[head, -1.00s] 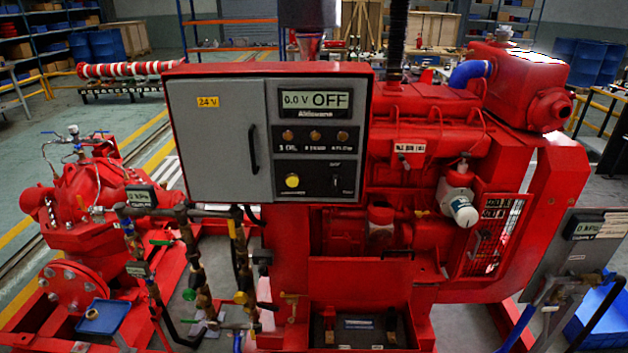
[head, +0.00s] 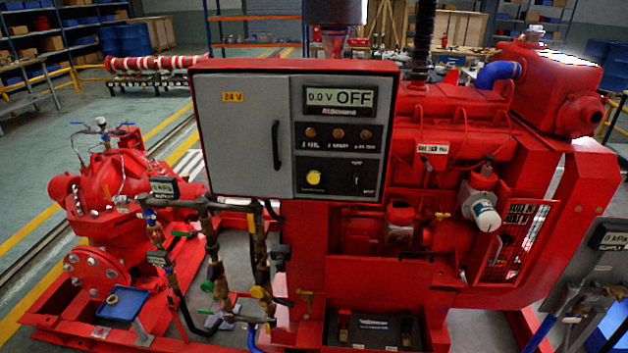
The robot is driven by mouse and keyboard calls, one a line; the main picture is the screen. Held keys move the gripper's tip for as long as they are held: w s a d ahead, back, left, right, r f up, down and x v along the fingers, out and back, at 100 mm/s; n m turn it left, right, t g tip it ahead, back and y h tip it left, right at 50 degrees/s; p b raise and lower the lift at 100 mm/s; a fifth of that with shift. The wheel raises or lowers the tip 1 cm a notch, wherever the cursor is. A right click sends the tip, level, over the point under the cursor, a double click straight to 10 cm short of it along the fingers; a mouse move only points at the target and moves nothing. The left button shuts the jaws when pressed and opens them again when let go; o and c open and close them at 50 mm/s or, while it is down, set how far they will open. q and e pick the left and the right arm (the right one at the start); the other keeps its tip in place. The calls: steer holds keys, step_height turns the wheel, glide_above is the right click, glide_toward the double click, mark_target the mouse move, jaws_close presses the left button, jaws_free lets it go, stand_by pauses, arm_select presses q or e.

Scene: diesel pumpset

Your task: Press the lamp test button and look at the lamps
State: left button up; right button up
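The control panel (head: 240,130) is a grey-fronted box with a red frame in the middle of the head view. Its display (head: 340,98) reads 0.0 V and OFF. Below it is a row of three small amber-brown lamps (head: 338,133), which look dim. A round yellow button (head: 314,177) sits at the lower left of the black lower plate; its label is too small to read. A small dark switch (head: 357,180) is to its right. Neither of my grippers is in view.
The red engine (head: 450,130) stands right of the panel, with a mesh guard (head: 515,240). A red pump (head: 105,195) with gauges is at left. Pipes and valves (head: 215,260) stand below the panel. A grey box with a gauge (head: 605,240) is at the right edge.

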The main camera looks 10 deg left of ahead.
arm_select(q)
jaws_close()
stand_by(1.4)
